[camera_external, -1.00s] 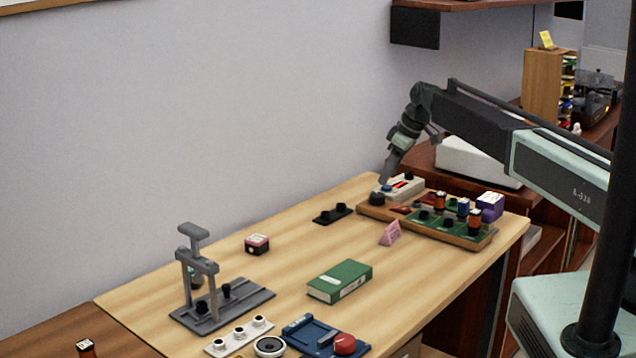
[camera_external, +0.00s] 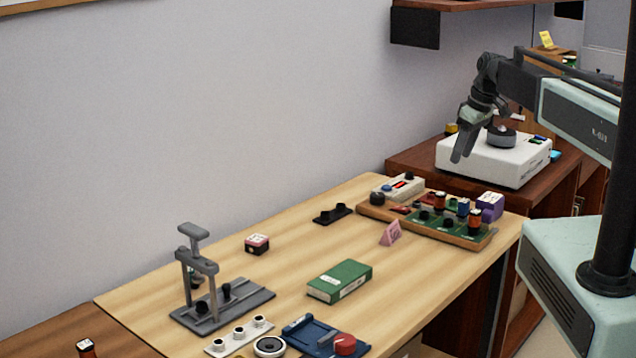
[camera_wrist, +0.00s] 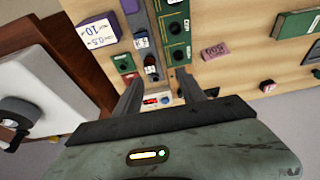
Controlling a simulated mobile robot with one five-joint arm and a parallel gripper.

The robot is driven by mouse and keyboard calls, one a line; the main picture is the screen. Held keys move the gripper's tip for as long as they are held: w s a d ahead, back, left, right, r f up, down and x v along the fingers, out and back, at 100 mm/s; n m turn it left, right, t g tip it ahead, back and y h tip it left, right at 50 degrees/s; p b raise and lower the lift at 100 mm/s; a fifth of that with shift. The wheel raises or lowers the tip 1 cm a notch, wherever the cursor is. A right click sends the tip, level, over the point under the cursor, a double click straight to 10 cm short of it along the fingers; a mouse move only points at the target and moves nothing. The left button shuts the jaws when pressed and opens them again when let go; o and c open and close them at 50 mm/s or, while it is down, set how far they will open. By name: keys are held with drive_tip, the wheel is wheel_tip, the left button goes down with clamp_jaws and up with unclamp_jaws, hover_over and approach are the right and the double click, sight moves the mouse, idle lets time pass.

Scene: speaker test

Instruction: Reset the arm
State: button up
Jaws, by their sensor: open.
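My gripper (camera_external: 462,157) is raised in the air beyond the far right end of the light wooden table (camera_external: 220,270), in front of the white machine. In the wrist view my gripper (camera_wrist: 160,88) has its two fingers apart, with nothing between them in its grasp. Below the fingers in that view, the grey switch box (camera_wrist: 157,99) with a red switch shows.
The white machine (camera_external: 480,165) with a dark round top stands on the brown side bench close to my arm. On the table are a purple box (camera_external: 489,204), a pink wedge (camera_external: 390,234), a green box (camera_external: 340,281) and a grey press stand (camera_external: 240,302).

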drive_tip(key=s+d+r+m+g+h+p, duration=0.1)
drive_tip(key=s+d+m, duration=0.3)
drive_tip(key=s, duration=0.7)
drive_tip(key=s+d+r+m+g+h+p, duration=0.1)
drive_tip(key=s+d+m, duration=0.4)
drive_tip(key=s, duration=0.6)
drive_tip(key=shift+s+d+r, duration=0.15)
drive_tip(key=shift+d+r, duration=0.25)
drive_tip(key=shift+c, duration=0.3)
idle(0.6)
